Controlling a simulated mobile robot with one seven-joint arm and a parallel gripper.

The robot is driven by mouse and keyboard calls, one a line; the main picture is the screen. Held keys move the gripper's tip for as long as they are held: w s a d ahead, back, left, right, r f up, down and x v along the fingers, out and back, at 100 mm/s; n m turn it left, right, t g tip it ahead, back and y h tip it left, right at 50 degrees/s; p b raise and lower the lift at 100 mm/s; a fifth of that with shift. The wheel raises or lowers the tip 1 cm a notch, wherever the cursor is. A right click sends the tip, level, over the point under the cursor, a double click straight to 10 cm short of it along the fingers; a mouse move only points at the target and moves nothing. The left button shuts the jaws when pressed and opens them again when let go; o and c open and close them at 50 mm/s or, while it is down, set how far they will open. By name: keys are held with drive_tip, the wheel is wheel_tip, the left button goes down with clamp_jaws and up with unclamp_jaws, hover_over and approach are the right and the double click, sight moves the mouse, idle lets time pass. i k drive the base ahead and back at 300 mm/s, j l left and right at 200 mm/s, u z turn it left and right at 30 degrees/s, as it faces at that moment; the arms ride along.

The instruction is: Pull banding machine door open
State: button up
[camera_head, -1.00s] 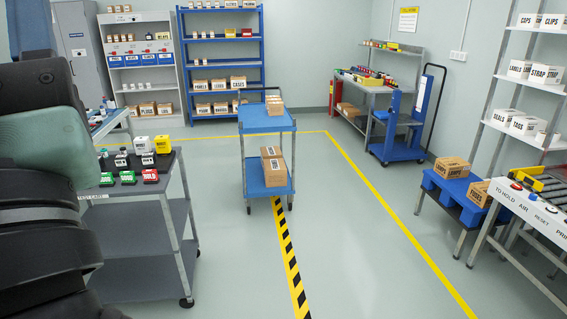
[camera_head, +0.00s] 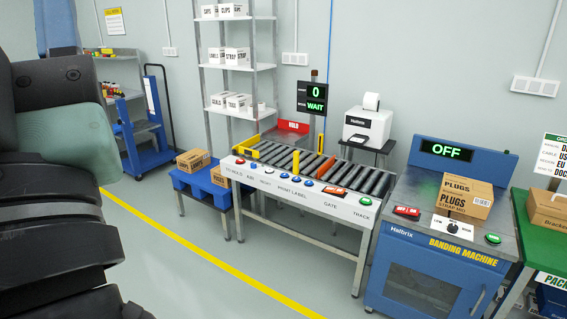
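The blue banding machine (camera_head: 400,240) stands at the lower right of the head view. Its front door (camera_head: 422,289), with a dark window in a blue frame, looks shut; its lower part is cut off by the picture edge. The machine's display (camera_head: 446,151) reads OFF. A cardboard box labelled PLUGS (camera_head: 466,195) sits on its top, with a red button (camera_head: 407,211) and a green button (camera_head: 493,239) beside it. My arm fills the left side of the view. My gripper is not in view.
A roller conveyor (camera_head: 320,175) with a row of front controls stands left of the machine. A white label printer (camera_head: 368,127) is behind. A green packing table (camera_head: 540,235) adjoins on the right. A blue pallet stand (camera_head: 205,185) holds boxes. The floor in front is clear.

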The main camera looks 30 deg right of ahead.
sight(478, 285)
drive_tip(key=i+l+z, duration=0.1)
drive_tip(key=l+z, duration=0.3)
drive_tip(key=i+l+z, duration=0.2)
drive_tip(key=z, duration=0.15)
drive_tip(key=i+l+z, duration=0.2)
drive_tip(key=l+z, duration=0.2)
drive_tip(key=i+l+z, duration=0.2)
drive_tip(key=z, duration=0.2)
drive_tip(key=i+l, duration=0.25)
drive_tip(key=i, duration=0.2)
drive_tip(key=i+l+z, duration=0.1)
drive_tip(key=i+l, duration=0.2)
drive_tip(key=i, duration=0.2)
